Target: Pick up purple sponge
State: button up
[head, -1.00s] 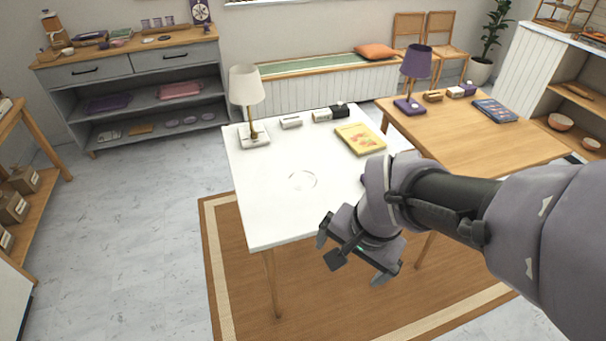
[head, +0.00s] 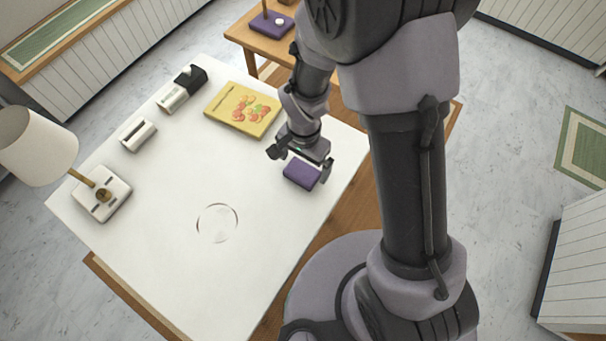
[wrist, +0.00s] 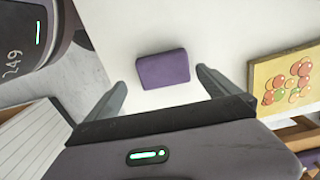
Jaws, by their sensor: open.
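The purple sponge (head: 301,173) is a small block lying on the white table (head: 165,240), near its right edge in the head view. In the wrist view the sponge (wrist: 163,69) lies between and a little beyond the fingertips. My gripper (head: 300,165) is open and empty, pointing down just above the sponge. In the wrist view its two fingers (wrist: 162,84) stand apart on either side, with a gap to the sponge on both sides. I cannot tell the exact height of the fingertips above the table.
A yellow book (head: 242,109) with a fruit picture lies close to the gripper. A lamp (head: 101,194), a small white item (head: 138,134) and a black-and-white item (head: 182,89) stand along the far side. A faint ring (head: 217,222) marks the otherwise clear table middle.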

aim_at(301, 172)
jog(key=f+b, duration=0.1)
jog(key=f, duration=0.2)
jog(key=f+b, duration=0.1)
jog(key=f, duration=0.1)
jog(key=shift+a+f+b, duration=0.15)
jog(key=shift+a+b, duration=0.2)
jog(key=shift+c, duration=0.9)
jog(key=c, duration=1.1)
jog(key=shift+r, duration=0.25)
